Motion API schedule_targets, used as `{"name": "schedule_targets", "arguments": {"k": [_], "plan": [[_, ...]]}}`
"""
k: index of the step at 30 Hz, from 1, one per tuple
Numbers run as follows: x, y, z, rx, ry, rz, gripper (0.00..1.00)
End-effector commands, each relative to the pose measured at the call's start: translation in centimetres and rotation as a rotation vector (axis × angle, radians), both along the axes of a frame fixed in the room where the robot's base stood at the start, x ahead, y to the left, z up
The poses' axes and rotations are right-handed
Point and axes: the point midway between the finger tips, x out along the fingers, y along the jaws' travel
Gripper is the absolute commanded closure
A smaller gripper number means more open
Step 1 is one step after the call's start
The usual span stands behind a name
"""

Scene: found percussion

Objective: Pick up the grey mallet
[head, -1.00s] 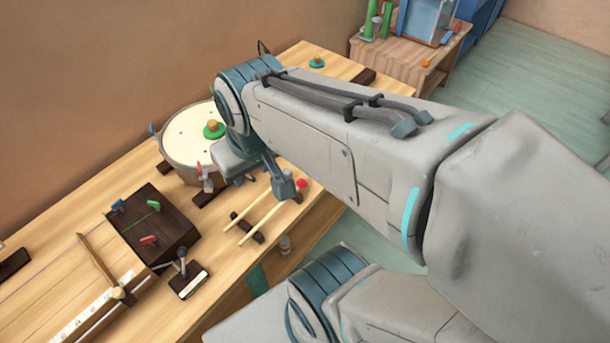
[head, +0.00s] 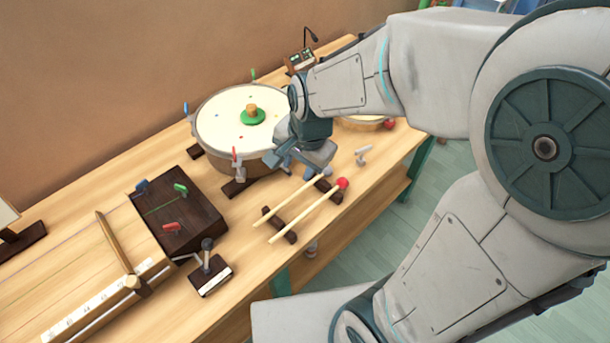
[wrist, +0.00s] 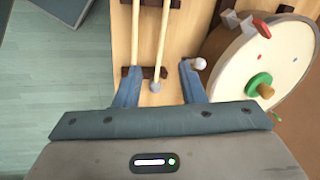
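The grey mallet lies beside a red-headed mallet (head: 305,212) across dark rests on the table. In the wrist view the grey mallet's round head (wrist: 156,87) and stick (wrist: 164,30) show between the two blue fingers of my gripper (wrist: 158,70), nearer the left one. My gripper is open, with no finger clearly touching the mallet. The other mallet's stick (wrist: 135,30) runs to the left finger, which hides its head.
A round drum (head: 215,125) with a green disc stands behind my gripper. A dark box (head: 180,215) with coloured pegs and a small lever stand (head: 211,277) lie left of the mallets. The table (head: 345,225) ends just to the right of them.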

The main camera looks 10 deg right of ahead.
Motion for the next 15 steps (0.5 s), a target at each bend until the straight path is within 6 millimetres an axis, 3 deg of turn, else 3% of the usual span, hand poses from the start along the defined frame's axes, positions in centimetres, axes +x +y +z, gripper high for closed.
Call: {"name": "schedule_targets", "arguments": {"k": [1, 3, 11, 15], "plan": [[0.5, 0.8, -2.2, 0.006, 0.02, -0.049, 0.64], [1.0, 1.6, -3.5, 0.016, 0.035, -0.118, 0.64], [1.8, 2.7, -6.4, 0.026, 0.055, -0.211, 0.64], [2.2, 2.9, -9.1, 0.025, 0.057, -0.212, 0.64]]}}
